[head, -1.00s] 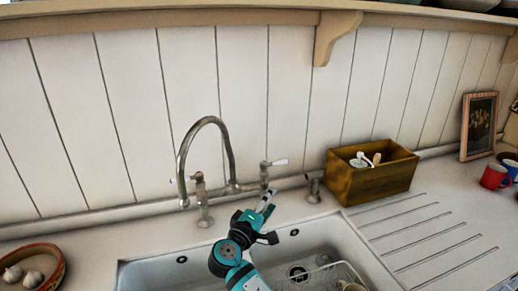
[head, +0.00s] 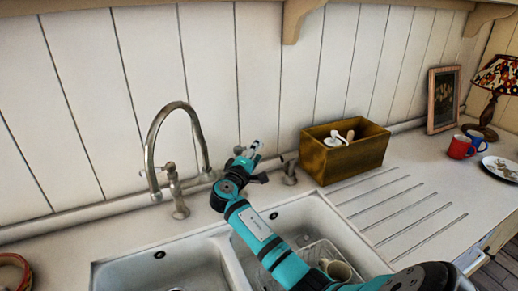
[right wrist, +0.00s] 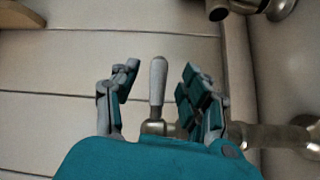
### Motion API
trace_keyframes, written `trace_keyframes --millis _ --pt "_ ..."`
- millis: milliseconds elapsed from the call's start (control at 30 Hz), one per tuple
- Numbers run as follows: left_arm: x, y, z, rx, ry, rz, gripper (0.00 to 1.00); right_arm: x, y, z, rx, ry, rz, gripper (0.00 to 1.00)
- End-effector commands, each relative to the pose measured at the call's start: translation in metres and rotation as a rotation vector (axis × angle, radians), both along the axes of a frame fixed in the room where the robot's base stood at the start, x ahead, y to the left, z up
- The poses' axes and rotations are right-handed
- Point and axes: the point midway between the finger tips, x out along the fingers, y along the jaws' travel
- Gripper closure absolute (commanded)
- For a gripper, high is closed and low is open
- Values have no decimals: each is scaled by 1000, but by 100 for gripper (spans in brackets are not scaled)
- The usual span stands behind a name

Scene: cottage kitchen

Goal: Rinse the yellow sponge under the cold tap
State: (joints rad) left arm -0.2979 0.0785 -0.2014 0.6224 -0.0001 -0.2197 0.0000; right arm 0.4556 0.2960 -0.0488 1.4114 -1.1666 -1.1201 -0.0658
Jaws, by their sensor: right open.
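The chrome mixer tap (head: 178,195) with its curved spout stands behind the sink. My right gripper (head: 250,150) is at the tap's right-hand handle, which it mostly hides in the head view. In the right wrist view the pale lever (right wrist: 158,82) of that handle stands between the two fingers of my right gripper (right wrist: 160,66). The jaws are open, with a gap showing on both sides of the lever. I see no yellow sponge in either view. My left gripper is not in view.
The sink has a left basin (head: 112,272) and a right one holding a wire rack and a cream mug (head: 338,270). A wooden box (head: 345,157) stands right of the tap, behind the grooved drainboard (head: 400,215). A red mug (head: 460,147) and plate (head: 502,168) are farther right.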

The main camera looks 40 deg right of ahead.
Motion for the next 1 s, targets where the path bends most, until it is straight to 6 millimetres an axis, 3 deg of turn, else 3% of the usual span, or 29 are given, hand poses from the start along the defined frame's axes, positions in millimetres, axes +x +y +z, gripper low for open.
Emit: trace_keyframes --millis 233,600,967,1000 --pt "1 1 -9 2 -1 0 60 14 -29 0 0 -1 -2 54" --pt "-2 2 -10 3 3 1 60 17 -34 1 0 -1 0 54" --pt "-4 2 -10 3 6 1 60 17 -34 1 1 0 0 100" --pt "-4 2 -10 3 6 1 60 17 -34 1 2 1 0 100"
